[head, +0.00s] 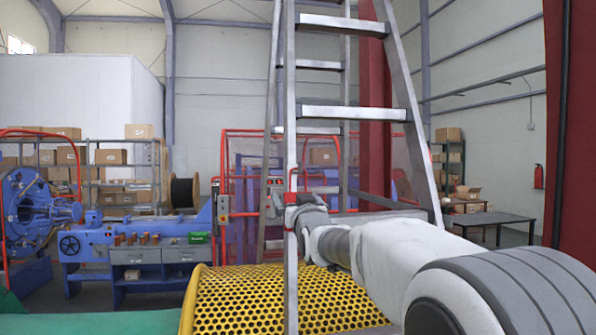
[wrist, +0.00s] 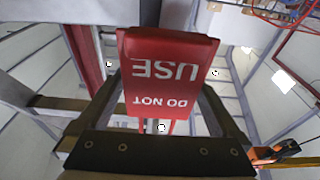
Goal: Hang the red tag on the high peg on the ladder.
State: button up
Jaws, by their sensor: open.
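The red tag (wrist: 168,72) fills the middle of the wrist view, with white "DO NOT USE" lettering upside down. My gripper (wrist: 160,92) is open, with one dark finger on each side of the tag; I cannot tell whether either touches it. In the head view my gripper (head: 291,199) is at the left rail of the ladder (head: 291,120), and a small red patch there looks like the tag (head: 293,182). The high peg cannot be made out, and whether the tag hangs on it is hidden.
My arm crosses the lower right of the head view. A yellow perforated guard (head: 240,300) lies low behind the ladder. A blue machine (head: 135,243) stands to the left, and a dark table (head: 485,219) stands back right.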

jog(key=b+v, duration=0.3)
jog(key=shift+f, duration=0.15)
jog(key=shift+b+v, duration=2.5)
jog(key=shift+v, duration=0.5)
jog(key=s+d+f+g+h, duration=0.1)
jog(key=s+d+f+g, duration=0.3)
jog(key=s+f, duration=0.7)
jog(key=s+d+f+m+g+h, duration=0.1)
jog(key=s+d+f+g, duration=0.3)
jog(key=s+f, duration=0.7)
jog(key=s+d+f+m+g+h, duration=0.1)
jog(key=s+d+f+g, duration=0.3)
jog(key=s+f, duration=0.7)
jog(key=s+g, duration=0.2)
jog(key=s, duration=0.1)
jog(key=shift+d+f+h, duration=0.15)
jog(key=shift+d+h, duration=0.05)
jog(key=shift+h, duration=0.2)
